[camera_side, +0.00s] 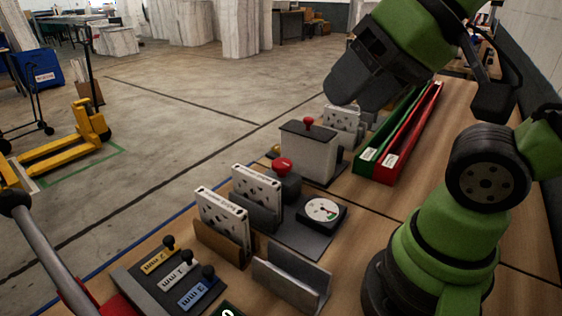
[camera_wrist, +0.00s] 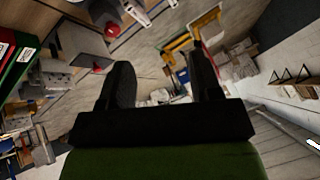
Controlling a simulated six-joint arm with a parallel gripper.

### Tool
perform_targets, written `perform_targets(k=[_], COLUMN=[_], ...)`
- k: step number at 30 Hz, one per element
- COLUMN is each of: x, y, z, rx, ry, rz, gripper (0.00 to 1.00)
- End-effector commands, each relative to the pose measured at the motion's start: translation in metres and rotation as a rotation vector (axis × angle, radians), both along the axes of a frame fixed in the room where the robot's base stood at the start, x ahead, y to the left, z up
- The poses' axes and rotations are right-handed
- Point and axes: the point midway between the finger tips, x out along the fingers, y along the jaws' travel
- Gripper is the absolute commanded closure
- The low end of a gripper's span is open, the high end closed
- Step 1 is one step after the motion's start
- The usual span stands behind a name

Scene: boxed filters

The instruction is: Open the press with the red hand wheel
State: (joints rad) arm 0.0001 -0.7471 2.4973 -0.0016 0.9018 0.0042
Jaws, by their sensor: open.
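I cannot make out a press with a red hand wheel for certain in either view. In the side view a grey lever bar (camera_side: 45,255) with a black knob rises from a red base (camera_side: 95,303) at the lower left, cut by the frame edge. A small red round part (camera_wrist: 112,29) shows near the top of the wrist view, too small to identify. My gripper (camera_side: 345,90) is high at the upper right of the side view, above the back of the bench. In the wrist view its two dark fingers (camera_wrist: 163,75) are apart with nothing between them.
A grey box with a red-knobbed lid (camera_side: 309,155), a red mushroom button (camera_side: 282,166), a dial gauge (camera_side: 322,210), upright white filters (camera_side: 222,218) and labelled black-knobbed levers (camera_side: 178,272) stand on the bench. Green (camera_side: 372,152) and red (camera_side: 388,168) trays lie behind. Open floor lies left.

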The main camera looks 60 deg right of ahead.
Motion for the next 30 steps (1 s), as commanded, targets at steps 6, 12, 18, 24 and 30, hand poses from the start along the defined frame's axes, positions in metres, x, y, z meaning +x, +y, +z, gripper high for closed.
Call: perform_targets(k=[6,12,18,24,30], x=[0.027,0.085,0.144,0.193,0.220], y=[-0.007,-0.024,-0.047,-0.072,-0.093], z=[0.010,0.011,-0.012,-0.060,-0.113], rx=[0.064,0.146,0.174,0.151,0.107], ry=[0.134,0.360,0.522,0.585,0.542], rz=[-0.163,-0.539,-0.985,-1.473,-1.894], gripper=[0.26,0.26,0.26,0.26,0.26])
